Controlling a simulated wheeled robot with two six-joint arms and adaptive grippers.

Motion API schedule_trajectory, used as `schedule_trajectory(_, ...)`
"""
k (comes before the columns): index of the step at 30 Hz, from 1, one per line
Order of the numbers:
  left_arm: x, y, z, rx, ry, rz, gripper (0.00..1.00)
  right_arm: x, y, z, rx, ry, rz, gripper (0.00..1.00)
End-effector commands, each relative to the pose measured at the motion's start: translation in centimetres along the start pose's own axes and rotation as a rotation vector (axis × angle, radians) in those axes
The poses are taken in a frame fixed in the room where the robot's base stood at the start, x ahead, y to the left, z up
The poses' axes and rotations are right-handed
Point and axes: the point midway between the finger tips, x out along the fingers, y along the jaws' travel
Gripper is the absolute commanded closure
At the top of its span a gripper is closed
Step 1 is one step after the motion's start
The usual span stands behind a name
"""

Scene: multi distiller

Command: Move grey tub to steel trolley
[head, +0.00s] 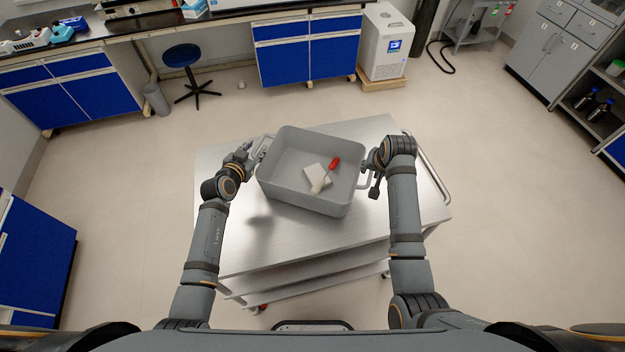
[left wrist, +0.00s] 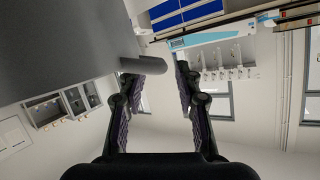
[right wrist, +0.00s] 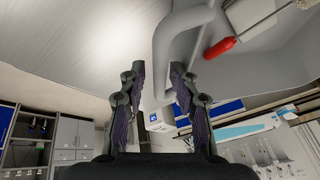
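The grey tub (head: 290,185) is over the steel trolley's top (head: 330,240), a little turned. I cannot tell whether its base touches the top. A white block (head: 316,174) and a red-handled tool (head: 333,163) lie inside it. My left gripper (head: 251,150) is at the tub's left handle; in the left wrist view a handle bar (left wrist: 145,65) crosses one fingertip, and a gap shows between the fingers. My right gripper (head: 371,170) is at the right handle (right wrist: 161,70), which shows between its parted fingers. Both look open; contact with the handles is unclear.
The trolley has a rail (head: 432,172) at its right end and bare top in front of the tub. A blue stool (head: 182,56) and a bin (head: 155,99) stand at the back left. A white machine (head: 385,45) stands at the back. Floor around the trolley is clear.

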Motion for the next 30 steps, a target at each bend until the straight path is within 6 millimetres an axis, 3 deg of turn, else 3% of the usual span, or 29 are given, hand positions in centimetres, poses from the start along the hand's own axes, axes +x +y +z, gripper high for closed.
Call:
schedule_trajectory(7, -3.5, 0.0, 0.0, 0.001, 0.000, -0.001, 0.66, 0.0, 0.0, 0.0, 0.000, -0.001, -0.001, 0.67)
schedule_trajectory(17, -4.2, 0.0, -0.1, 0.000, 0.001, -0.001, 0.66, -0.8, -0.1, -0.1, 0.000, 0.002, -0.002, 0.67)
schedule_trajectory(30, -4.1, 0.0, -0.1, 0.000, 0.001, -0.001, 0.66, -10.3, 0.0, 0.0, 0.000, 0.003, -0.002, 0.67)
